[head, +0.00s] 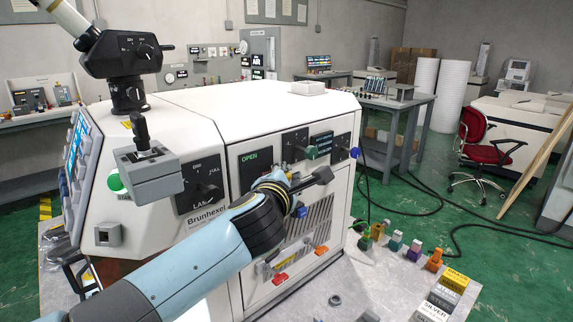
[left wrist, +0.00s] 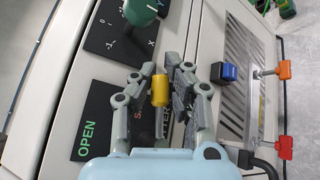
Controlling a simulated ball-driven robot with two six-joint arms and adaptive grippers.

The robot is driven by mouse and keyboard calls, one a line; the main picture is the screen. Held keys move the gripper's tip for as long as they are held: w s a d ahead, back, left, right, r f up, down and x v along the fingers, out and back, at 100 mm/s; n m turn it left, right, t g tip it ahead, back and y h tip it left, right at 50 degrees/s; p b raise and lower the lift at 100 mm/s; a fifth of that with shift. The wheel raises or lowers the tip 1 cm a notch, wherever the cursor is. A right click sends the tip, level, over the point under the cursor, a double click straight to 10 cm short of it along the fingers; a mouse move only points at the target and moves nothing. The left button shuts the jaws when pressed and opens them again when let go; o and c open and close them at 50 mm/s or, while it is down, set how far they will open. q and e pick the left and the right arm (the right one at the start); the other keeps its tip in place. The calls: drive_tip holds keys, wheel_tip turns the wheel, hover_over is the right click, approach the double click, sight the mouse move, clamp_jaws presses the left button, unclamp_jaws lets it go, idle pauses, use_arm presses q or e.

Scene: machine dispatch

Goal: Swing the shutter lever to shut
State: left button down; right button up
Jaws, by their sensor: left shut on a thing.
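The shutter lever's yellow handle (left wrist: 159,90) shows in the left wrist view. It lies in front of a black plate whose lettering is partly hidden, with the green word OPEN (left wrist: 86,138) at one end. The fingers of my left gripper (left wrist: 160,88) are on both sides of the handle and shut on it. In the head view my left gripper (head: 298,185) is at the front of the white machine (head: 270,105), right of and below the OPEN label (head: 250,156). There the gripper and wrist hide the handle. My right gripper is not in view.
A green knob (left wrist: 140,10) and a blue button (left wrist: 229,72) are near the gripper. Orange (left wrist: 285,69) and red (left wrist: 285,147) handles stick out beyond. A grey joystick box (head: 147,178) juts out left of the arm. Small coloured pieces stand on the bench at right.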

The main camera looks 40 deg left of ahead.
use_arm(q)
drive_tip(key=shift+f, duration=0.2)
idle(0.3)
drive_tip(key=c, duration=1.5)
unclamp_jaws()
drive_tip(key=shift+s+d+r, duration=0.1)
drive_tip(key=shift+s, duration=0.05)
drive_tip(key=v, duration=1.1)
drive_tip(key=shift+s+d+r, duration=0.15)
drive_tip(key=shift+s+r, duration=0.1)
drive_tip(key=shift+s, duration=0.05)
drive_tip(key=shift+f, duration=0.1)
